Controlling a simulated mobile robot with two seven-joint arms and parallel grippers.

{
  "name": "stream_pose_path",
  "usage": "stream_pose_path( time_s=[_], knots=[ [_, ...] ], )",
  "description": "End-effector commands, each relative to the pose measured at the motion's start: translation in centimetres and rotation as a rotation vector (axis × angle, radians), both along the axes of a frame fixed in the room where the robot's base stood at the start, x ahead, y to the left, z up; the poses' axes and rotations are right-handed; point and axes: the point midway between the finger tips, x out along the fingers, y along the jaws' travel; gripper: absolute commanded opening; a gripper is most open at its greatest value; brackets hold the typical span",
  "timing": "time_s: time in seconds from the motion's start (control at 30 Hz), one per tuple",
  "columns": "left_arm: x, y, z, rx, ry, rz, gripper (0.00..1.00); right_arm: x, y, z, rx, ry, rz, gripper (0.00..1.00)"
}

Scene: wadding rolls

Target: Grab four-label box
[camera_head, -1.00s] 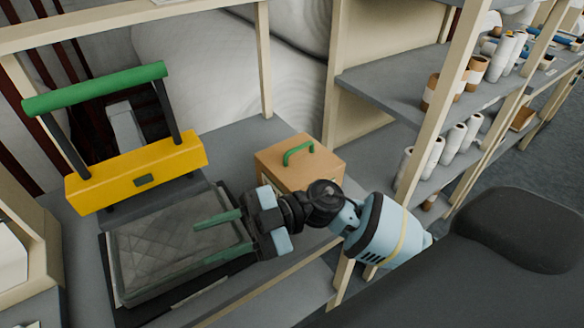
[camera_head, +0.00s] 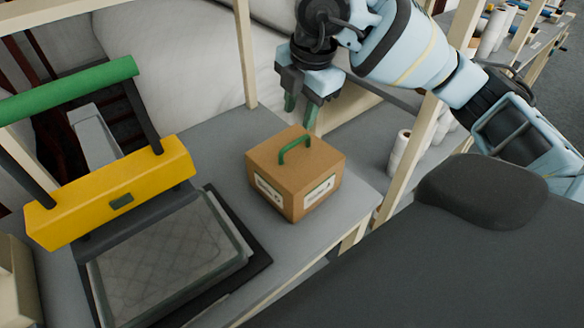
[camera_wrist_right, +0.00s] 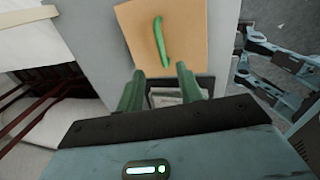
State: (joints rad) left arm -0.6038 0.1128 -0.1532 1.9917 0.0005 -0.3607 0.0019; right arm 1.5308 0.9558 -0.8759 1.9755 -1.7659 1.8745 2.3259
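The box (camera_head: 272,165) is brown cardboard with a green handle on top and white labels on the two sides that show. It stands upright on the grey table beside the press. My right gripper (camera_head: 301,112) points down just above and behind the box, with its green fingers apart and nothing between them. In the right wrist view the box top (camera_wrist_right: 185,30) with its green handle lies just beyond the open fingertips (camera_wrist_right: 159,72). The gripper does not touch the handle.
A yellow press with a green bar (camera_head: 120,195) stands left of the box, with a flat quilted pad (camera_head: 165,262) in front of it. A cream post (camera_head: 246,55) rises behind the box. Shelves with white rolls (camera_head: 399,150) stand to the right.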

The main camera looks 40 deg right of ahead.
Motion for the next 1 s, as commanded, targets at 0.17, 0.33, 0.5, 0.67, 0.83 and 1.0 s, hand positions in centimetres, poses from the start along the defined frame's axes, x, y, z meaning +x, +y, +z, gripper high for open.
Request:
stream_pose_path(
  time_s=[0.17, 0.33, 0.5, 0.67, 0.83, 1.0],
  knots=[
    [-0.1, 0.0, -0.1, 0.000, 0.002, 0.000, 0.36, 0.1, 0.0, -0.5, 0.000, 0.003, 0.001, 0.36],
    [-0.2, 0.0, -0.3, 0.000, 0.006, 0.000, 0.36, 0.4, 0.1, -2.3, 0.001, 0.004, 0.002, 0.36],
    [-0.2, 0.0, -0.3, 0.000, 0.006, 0.000, 0.36, 0.5, 0.1, -2.7, 0.003, 0.001, 0.004, 0.36],
    [-0.2, 0.0, -0.2, 0.000, 0.005, -0.001, 0.36, 0.6, 0.1, -4.1, 0.002, 0.003, 0.004, 0.36],
    [-0.2, 0.0, -0.1, 0.000, 0.005, -0.001, 0.36, 1.0, 0.1, -6.5, 0.003, 0.002, 0.003, 0.36],
    [-0.3, 0.0, -0.2, 0.000, 0.006, 0.000, 0.36, 1.3, 0.1, -7.7, 0.003, 0.002, 0.004, 0.36]
  ],
)
